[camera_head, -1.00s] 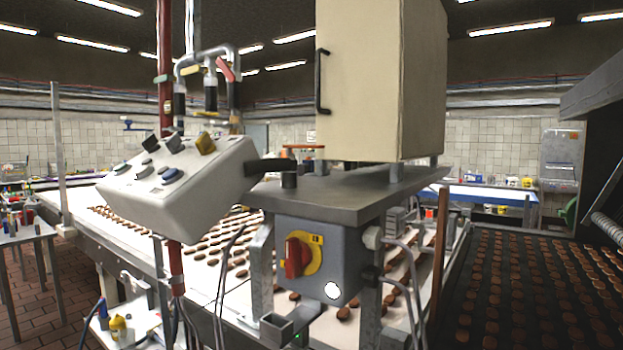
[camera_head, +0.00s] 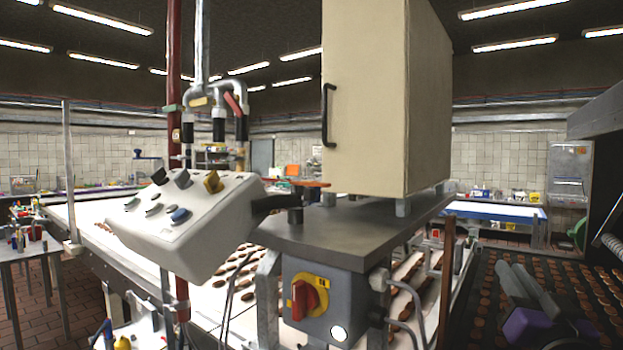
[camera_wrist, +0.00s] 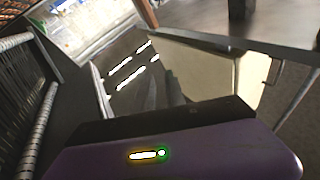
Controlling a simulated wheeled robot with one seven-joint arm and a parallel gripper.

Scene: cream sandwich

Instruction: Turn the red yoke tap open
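The pipe yoke (camera_head: 208,95) rises above the white control box in the head view. A red lever (camera_head: 233,104) sits tilted on its right-hand branch. A separate flat orange-red handle (camera_head: 308,184) lies level on a dark post beside the cream cabinet. My arm's purple and dark grey end (camera_head: 528,322) shows at the lower right, far from the red lever. In the wrist view, a purple housing (camera_wrist: 190,152) with a black front edge fills the bottom.
A white control box (camera_head: 185,220) hangs below the pipes. A cream cabinet (camera_head: 375,100) stands on a grey shelf (camera_head: 350,232) to their right. A red rotary switch (camera_head: 304,297) on yellow is below. A dark conveyor (camera_head: 490,325) with brown biscuits lies at right.

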